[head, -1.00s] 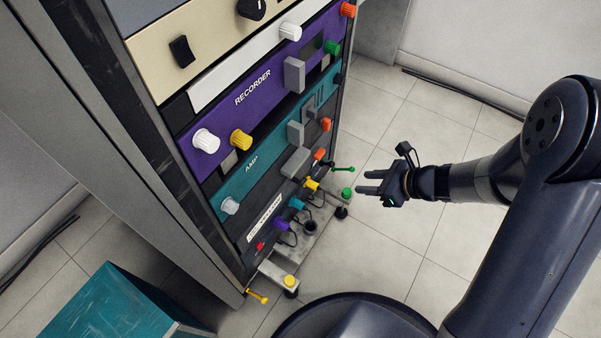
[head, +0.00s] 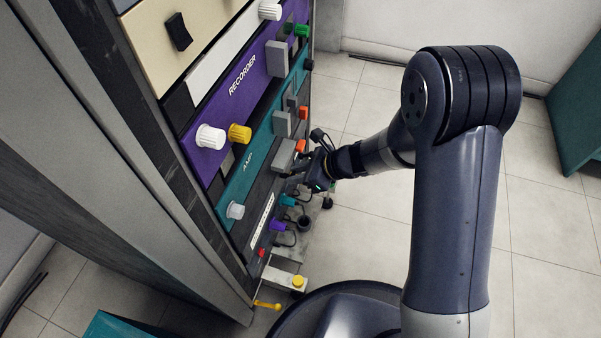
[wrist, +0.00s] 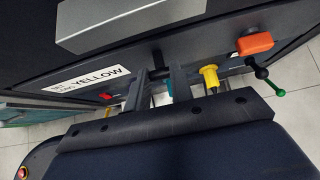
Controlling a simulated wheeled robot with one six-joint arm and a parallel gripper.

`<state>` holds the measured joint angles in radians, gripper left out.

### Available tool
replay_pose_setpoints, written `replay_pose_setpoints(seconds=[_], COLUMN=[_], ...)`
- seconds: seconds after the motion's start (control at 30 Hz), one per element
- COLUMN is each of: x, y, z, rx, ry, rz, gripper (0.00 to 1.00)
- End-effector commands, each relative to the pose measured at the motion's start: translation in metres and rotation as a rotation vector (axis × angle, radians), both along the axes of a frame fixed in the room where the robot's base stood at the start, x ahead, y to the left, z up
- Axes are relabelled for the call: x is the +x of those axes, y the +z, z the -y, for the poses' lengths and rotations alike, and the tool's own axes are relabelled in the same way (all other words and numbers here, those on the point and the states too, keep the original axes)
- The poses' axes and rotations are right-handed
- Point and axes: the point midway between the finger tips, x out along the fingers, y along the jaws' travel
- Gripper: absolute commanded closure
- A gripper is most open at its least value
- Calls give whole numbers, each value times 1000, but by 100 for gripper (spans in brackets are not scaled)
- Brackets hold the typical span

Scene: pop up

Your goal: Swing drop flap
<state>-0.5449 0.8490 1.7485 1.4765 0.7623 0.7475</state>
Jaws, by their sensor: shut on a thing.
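The rack's dark lower panel (head: 258,231) carries a white label strip, with "YELLOW" readable in the wrist view (wrist: 88,79). I cannot tell for sure which part is the drop flap. My gripper (head: 297,172) is at the panel's right part, below a grey block (head: 283,155). In the wrist view its two fingers (wrist: 158,88) reach to the panel's edge right of the label, with a gap between them. They are shut on a dark part there, mostly hidden. A yellow plug (wrist: 209,76) stands just right of the fingers. The wide grey block (wrist: 130,20) is above them.
An orange knob (wrist: 255,43) and a green-tipped lever (wrist: 265,78) are to the right. Teal (head: 287,200) and purple (head: 277,225) plugs with cables sit below my gripper. A yellow lever (head: 268,305) sticks out at the rack's foot.

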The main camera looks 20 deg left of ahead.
Motion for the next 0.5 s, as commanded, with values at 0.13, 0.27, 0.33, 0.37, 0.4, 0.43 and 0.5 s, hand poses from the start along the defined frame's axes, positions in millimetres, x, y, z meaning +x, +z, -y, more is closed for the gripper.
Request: replay_pose_setpoints(seconds=[0.13, 0.27, 0.33, 0.37, 0.4, 0.43, 0.5], x=[0, 1, 2, 2, 2, 2, 3], y=[0, -4, -8, -10, -12, -13, -16], z=[1, 5, 10, 12, 14, 16, 21], rx=[0, -1, -1, -2, -2, -2, -2], ry=[1, -1, -3, -3, -3, -3, -3], rz=[-1, -1, -1, -1, -1, -1, -1], gripper=[93, 93, 93, 93, 93, 93, 93])
